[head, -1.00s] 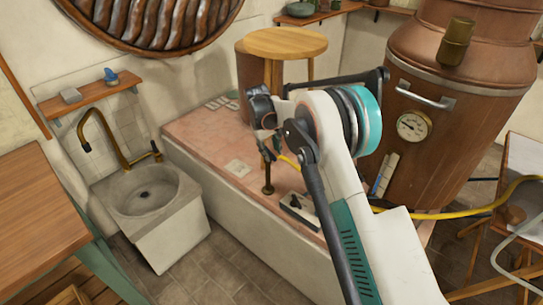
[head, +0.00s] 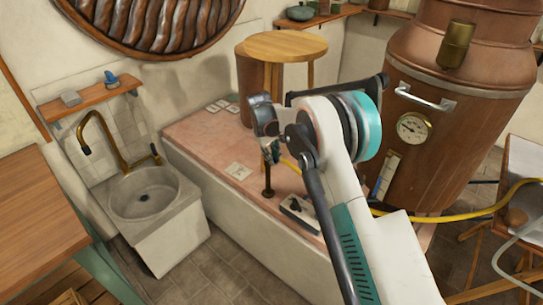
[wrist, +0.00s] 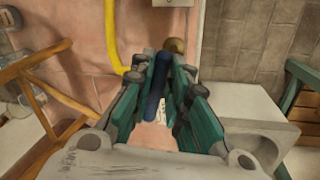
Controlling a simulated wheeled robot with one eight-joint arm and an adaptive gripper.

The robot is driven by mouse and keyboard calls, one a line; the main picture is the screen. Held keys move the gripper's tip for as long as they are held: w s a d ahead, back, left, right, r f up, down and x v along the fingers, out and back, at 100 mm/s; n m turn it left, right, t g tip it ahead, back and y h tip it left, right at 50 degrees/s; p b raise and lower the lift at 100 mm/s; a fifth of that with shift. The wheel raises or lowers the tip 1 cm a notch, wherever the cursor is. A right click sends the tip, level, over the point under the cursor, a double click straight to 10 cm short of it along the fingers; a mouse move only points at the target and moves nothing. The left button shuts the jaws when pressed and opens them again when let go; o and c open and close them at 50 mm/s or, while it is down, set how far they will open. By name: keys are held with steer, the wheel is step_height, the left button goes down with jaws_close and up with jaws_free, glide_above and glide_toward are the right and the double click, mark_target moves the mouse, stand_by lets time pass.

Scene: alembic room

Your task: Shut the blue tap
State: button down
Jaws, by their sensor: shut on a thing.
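The blue tap shows in the wrist view as a dark blue handle (wrist: 155,98) between my green fingers, with a round brass end (wrist: 175,45) just beyond them. My gripper (wrist: 163,70) is shut on this handle. In the head view my gripper (head: 271,152) is over the pink-topped bench, at the top of a short dark post (head: 267,180) standing on it. The arm and fingers hide most of the tap there, so its angle is hard to tell.
A yellow hose (wrist: 111,35) runs close to my fingers. A stone sink (head: 150,200) with a brass spout stands left of the bench (head: 225,150). A round wooden stool (head: 286,46) is behind my gripper, and a large copper vessel (head: 440,130) is at the right.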

steer(key=shift+w+d+n, duration=0.15)
steer(key=shift+d+n, duration=0.05)
steer(key=shift+n, duration=0.6)
steer(key=shift+w+d+n, duration=0.15)
steer(key=shift+d+n, duration=0.05)
steer(key=shift+n, duration=0.6)
steer(key=c, duration=1.6)
jaws_free()
steer(key=shift+o, duration=0.2)
step_height(320, 180, up, 12)
steer(key=s+a, duration=0.1)
steer(key=shift+s+a, duration=0.2)
steer(key=shift+s, duration=0.2)
